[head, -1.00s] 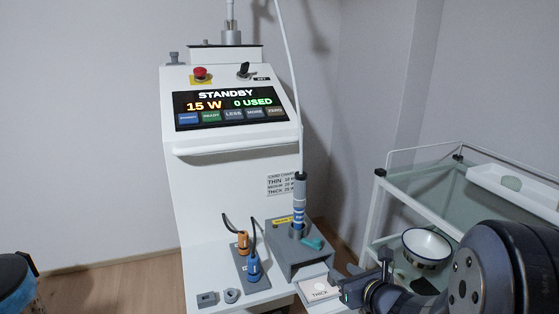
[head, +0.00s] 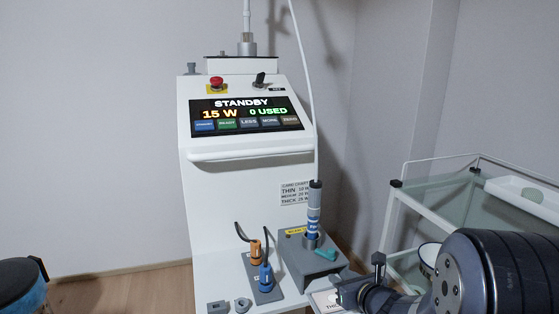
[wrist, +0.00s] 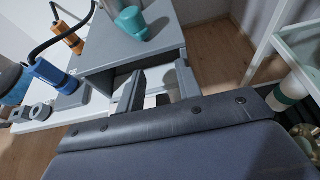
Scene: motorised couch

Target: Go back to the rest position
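My gripper (head: 340,296) is low at the right of the head view, just in front of the grey holder box (head: 308,262) on the white machine's shelf. In the wrist view its two fingers (wrist: 158,88) stand apart with nothing held between them. They point at the front of the grey box (wrist: 140,52). A white card marked THICK (head: 326,298) lies by the box, partly hidden behind my gripper. My dark arm fills the lower right of the head view.
The white machine (head: 240,165) shows STANDBY, 15 W and 0 USED. Orange (head: 256,252) and blue (head: 266,276) plugs stand left of the box. A blue-grey handpiece (head: 314,215) stands upright in the box. A glass-shelved trolley (head: 450,205) is at right, a stool (head: 22,285) at left.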

